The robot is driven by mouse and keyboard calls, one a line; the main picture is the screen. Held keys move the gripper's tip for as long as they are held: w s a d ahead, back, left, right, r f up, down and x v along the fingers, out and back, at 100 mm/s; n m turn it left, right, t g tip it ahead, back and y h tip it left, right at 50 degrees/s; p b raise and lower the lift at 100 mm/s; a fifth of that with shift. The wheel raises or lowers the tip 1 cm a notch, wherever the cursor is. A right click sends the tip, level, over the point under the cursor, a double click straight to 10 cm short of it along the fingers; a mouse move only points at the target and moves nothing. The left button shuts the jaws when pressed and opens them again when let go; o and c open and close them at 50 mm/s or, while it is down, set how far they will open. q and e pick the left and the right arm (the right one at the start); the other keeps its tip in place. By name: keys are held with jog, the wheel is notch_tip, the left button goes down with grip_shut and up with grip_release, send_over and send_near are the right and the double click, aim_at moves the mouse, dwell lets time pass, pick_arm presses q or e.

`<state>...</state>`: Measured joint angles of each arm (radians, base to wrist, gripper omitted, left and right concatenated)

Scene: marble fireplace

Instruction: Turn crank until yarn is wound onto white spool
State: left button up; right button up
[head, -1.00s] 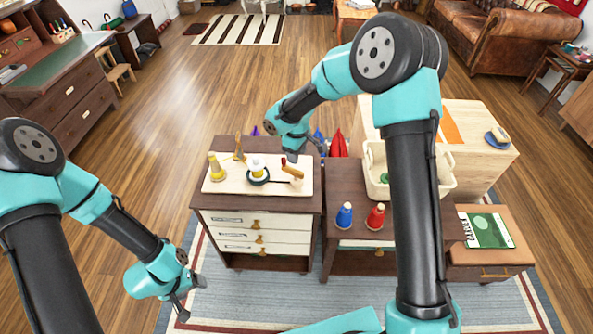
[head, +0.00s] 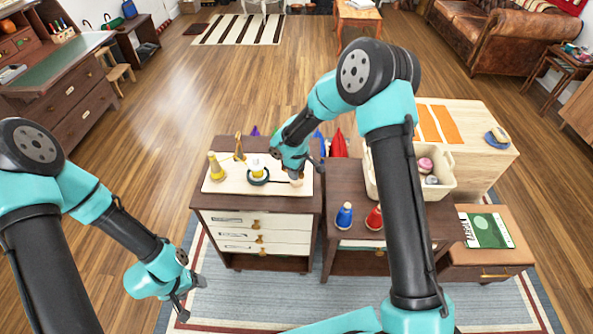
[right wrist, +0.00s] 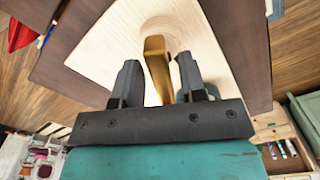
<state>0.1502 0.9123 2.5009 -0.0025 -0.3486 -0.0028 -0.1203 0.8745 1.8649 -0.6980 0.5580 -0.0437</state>
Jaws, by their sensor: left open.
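The white spool (head: 257,166) stands upright on a dark round base on a pale board (head: 228,187) on top of the drawer cabinet. My right gripper (head: 303,173) is over the board's right end and mostly hides the crank in the head view. In the right wrist view, the orange-brown crank (right wrist: 155,68) lies between the two spread fingers, with a gap showing beside it. My left gripper (head: 191,297) is open and empty, low in front of the cabinet's left side.
A blue spool (head: 344,216) and a red spool (head: 374,217) stand on the dark table to the right. A cream bin (head: 440,187) with balls inside is behind them. A green garden book (head: 487,231) lies further right. Rug and floor are clear in front.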

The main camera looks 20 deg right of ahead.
grip_shut()
jog(key=shift+m, duration=0.5)
jog(key=m, duration=1)
jog(key=shift+m, duration=0.4)
jog(key=m, duration=1.3)
